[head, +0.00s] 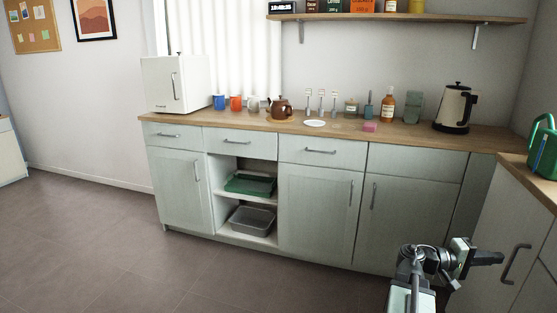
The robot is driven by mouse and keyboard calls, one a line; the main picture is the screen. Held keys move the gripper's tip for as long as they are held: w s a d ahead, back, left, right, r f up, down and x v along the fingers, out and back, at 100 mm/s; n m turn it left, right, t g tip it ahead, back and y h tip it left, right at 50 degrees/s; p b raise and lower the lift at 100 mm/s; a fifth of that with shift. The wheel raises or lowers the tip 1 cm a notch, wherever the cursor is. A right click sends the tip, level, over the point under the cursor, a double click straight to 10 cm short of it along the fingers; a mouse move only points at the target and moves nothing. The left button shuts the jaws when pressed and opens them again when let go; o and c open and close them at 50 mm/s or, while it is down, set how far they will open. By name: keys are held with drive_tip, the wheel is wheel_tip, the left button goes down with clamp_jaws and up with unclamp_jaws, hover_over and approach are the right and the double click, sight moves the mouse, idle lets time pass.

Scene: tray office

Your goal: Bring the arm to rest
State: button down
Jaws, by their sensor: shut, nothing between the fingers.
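My gripper (487,258) is at the lower right of the head view, at the end of my folded arm. It points to the right, in front of the right-hand cabinet, below its countertop. Its fingers are small and dark here, and they look shut with nothing held. I cannot tell how far the fingertips are from the cabinet front and its handle.
A wooden counter (224,129) carries a white box-shaped appliance (160,84), mugs, a teapot (280,108), bottles and a kettle (454,108). Trays sit in the open shelves below. A green watering can (543,150) stands on the right counter. The floor (90,240) at left is clear.

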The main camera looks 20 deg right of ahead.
drive_tip(key=x, duration=0.5)
drive_tip(key=shift+d, duration=0.15)
drive_tip(key=shift+w, duration=0.1)
